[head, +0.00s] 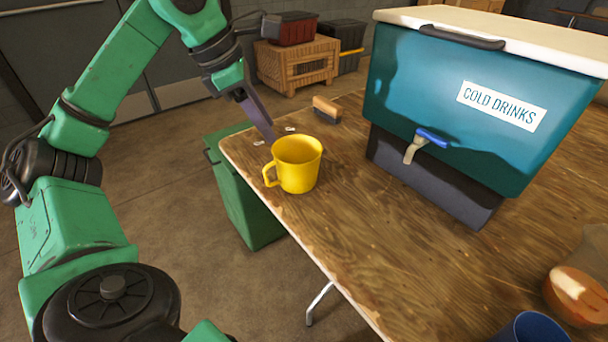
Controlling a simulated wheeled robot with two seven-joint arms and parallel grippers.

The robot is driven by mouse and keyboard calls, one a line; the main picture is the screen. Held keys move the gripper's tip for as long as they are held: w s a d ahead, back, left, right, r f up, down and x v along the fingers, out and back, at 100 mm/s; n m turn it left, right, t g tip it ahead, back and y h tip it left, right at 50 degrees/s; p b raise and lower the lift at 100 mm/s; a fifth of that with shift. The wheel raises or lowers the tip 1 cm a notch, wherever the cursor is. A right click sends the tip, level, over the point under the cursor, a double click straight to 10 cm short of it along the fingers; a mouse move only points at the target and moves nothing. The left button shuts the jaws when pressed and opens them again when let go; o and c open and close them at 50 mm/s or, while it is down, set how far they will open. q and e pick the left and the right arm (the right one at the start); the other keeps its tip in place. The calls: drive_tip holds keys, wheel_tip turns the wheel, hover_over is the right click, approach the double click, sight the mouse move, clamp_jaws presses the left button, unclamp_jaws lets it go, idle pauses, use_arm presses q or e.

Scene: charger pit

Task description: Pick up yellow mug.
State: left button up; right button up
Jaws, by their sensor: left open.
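A yellow mug (298,170) stands upright near the left corner of the wooden table (350,230), its handle pointing left toward the edge. My left gripper (262,120) reaches down from above, just behind the mug. One dark finger shows clearly, its tip close to the mug's rim; I cannot tell whether it touches. The other finger is hard to make out. The gripper holds nothing that I can see. My right gripper is not in view.
A teal cooler (470,110) with a blue-handled tap stands right of the mug. A brush (326,108) lies behind the mug. A blue cup (532,328) and an orange-and-white object (577,295) sit at the front right. A green bin (240,195) stands left of the table.

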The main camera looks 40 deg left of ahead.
use_arm(q)
drive_tip(key=f, duration=0.1)
drive_tip(key=b, duration=0.2)
approach(299, 173)
drive_tip(key=f, duration=0.2)
drive_tip(key=x, duration=0.2)
drive_tip(key=b+x, duration=0.1)
drive_tip(key=x, duration=0.5)
drive_tip(key=shift+w+b, duration=0.35)
drive_tip(key=shift+w, duration=0.15)
drive_tip(key=shift+r, duration=0.1)
clamp_jaws()
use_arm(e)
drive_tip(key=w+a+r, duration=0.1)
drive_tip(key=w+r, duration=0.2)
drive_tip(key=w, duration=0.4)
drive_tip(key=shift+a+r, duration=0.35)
